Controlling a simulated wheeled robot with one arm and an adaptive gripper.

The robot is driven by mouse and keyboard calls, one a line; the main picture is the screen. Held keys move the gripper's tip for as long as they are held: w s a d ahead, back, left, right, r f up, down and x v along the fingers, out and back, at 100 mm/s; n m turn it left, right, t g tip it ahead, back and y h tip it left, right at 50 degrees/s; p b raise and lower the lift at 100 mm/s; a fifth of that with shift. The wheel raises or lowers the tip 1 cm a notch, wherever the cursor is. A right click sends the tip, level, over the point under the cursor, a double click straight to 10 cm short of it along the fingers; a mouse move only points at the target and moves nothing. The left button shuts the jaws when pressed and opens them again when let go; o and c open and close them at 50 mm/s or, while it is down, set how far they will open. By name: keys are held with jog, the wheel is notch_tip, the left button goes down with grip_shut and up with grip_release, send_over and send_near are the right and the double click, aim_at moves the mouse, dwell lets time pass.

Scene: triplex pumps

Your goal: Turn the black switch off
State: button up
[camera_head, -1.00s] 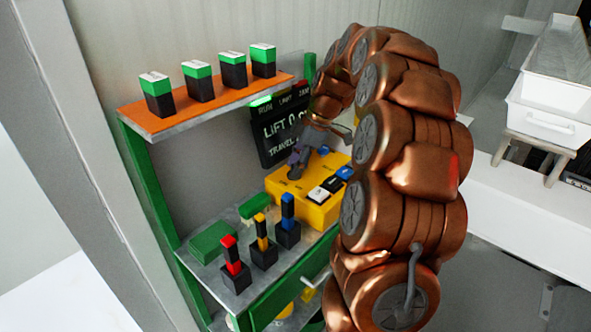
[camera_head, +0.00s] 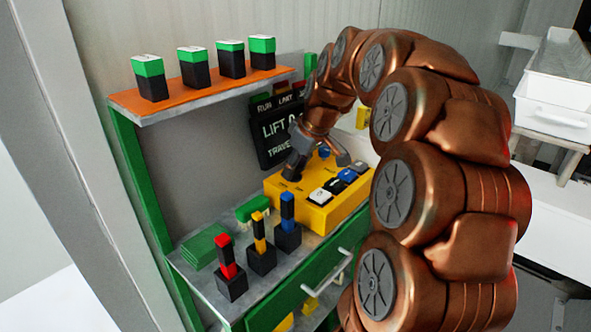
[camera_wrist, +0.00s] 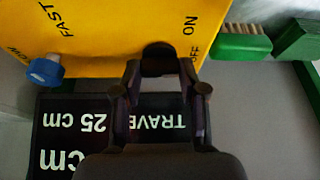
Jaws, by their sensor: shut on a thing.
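The yellow control box (camera_head: 322,209) sits on the shelf in the head view; its top face (camera_wrist: 110,30) fills the upper part of the wrist view. The black switch (camera_wrist: 158,60) is a dark round knob on that face, beside the printed words ON and OFF. My gripper (camera_wrist: 160,75) has a finger on either side of the knob and is shut on it. In the head view my gripper (camera_head: 292,172) reaches down onto the box's far left part and hides the switch. I cannot tell which label the switch points to.
A blue knob (camera_wrist: 45,70) by FAST is on the same box, near white, black and blue buttons. A black display (camera_head: 277,135) stands behind it. Red, yellow and blue levers (camera_head: 262,248) stand in front. Green-topped blocks (camera_head: 195,68) line the orange shelf above.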

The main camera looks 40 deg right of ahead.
jog(key=shift+m, duration=0.4)
jog(key=o, duration=0.9)
jog(key=shift+c, duration=0.2)
jog(key=shift+r, duration=0.15)
jog(key=a+v, duration=0.1)
jog(key=v, duration=1)
jog(key=shift+s+d+r, duration=0.3)
jog(key=shift+d, duration=0.1)
